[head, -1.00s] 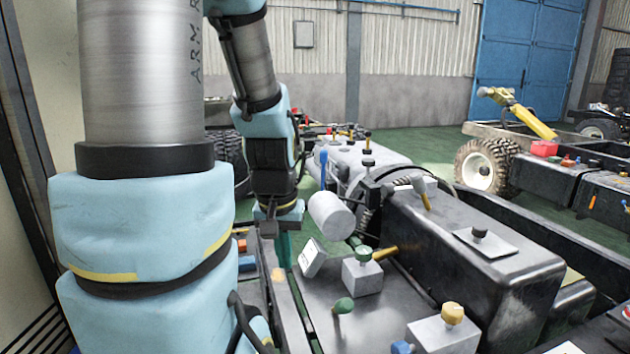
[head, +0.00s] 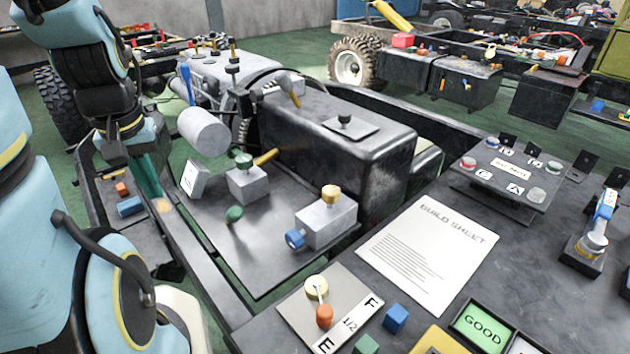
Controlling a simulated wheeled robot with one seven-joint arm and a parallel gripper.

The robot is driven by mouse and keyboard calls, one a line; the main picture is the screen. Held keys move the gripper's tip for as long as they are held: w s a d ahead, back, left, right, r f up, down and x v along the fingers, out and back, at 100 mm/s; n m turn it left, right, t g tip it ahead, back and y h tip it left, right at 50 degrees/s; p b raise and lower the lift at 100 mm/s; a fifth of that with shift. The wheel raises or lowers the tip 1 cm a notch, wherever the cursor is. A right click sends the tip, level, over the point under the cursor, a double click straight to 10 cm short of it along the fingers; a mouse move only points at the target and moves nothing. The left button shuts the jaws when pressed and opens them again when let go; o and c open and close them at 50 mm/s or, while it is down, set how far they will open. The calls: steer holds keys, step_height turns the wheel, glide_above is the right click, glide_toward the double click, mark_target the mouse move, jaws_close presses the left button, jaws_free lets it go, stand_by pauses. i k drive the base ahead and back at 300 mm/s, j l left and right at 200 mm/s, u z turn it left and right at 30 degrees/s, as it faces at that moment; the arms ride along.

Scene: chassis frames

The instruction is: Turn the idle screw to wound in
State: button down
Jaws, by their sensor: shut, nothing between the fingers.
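No part is labelled as the idle screw, so I cannot tell for certain which it is. In the head view, a grey block (head: 326,222) on the dark plate carries a yellow knob (head: 331,194) on top and a blue knob (head: 295,239) on its left side. Another grey block (head: 247,185) behind it has a green knob (head: 243,160) and an orange lever (head: 266,157).
A large black housing (head: 345,150) rises behind. A build sheet (head: 428,253) and a fuel-type dial plate (head: 328,306) lie at front right.

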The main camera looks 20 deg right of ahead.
mark_target(331, 194)
steer(key=k+j, duration=0.1)
steer(key=j, duration=0.3)
steer(key=k+j, duration=0.1)
steer(key=j, duration=0.3)
steer(key=k+j+u, duration=0.1)
steer(key=j, duration=0.3)
